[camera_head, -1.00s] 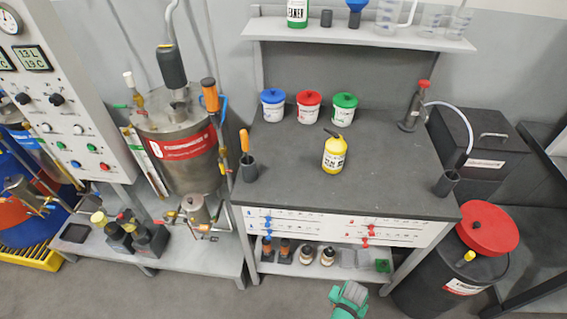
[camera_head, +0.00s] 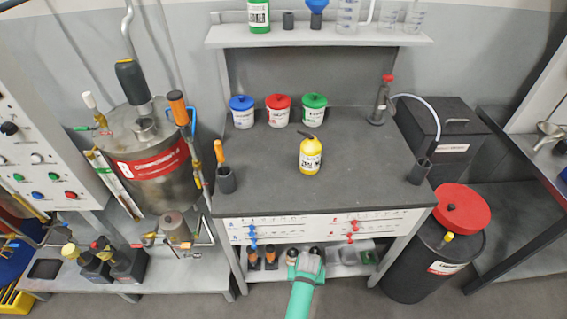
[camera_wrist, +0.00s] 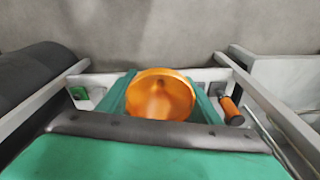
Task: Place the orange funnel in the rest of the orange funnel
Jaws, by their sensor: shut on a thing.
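The orange funnel (camera_wrist: 160,94) fills the middle of the wrist view, its wide round mouth towards the camera. My gripper (camera_wrist: 161,100) is shut on it, with a green finger on each side. In the head view my gripper (camera_head: 306,264) is low in front of the bench, before the lower shelf, and the funnel is hidden there. On the upper shelf a small dark cup (camera_head: 288,20) stands empty-looking beside a blue funnel (camera_head: 317,5) in a similar dark holder (camera_head: 316,20). I cannot tell for sure that this cup is the orange funnel's rest.
The bench top (camera_head: 350,190) holds a yellow bottle (camera_head: 310,155), three lidded tubs and a dark holder (camera_head: 226,180) with an orange-handled tool. A black drum (camera_head: 420,265) stands right.

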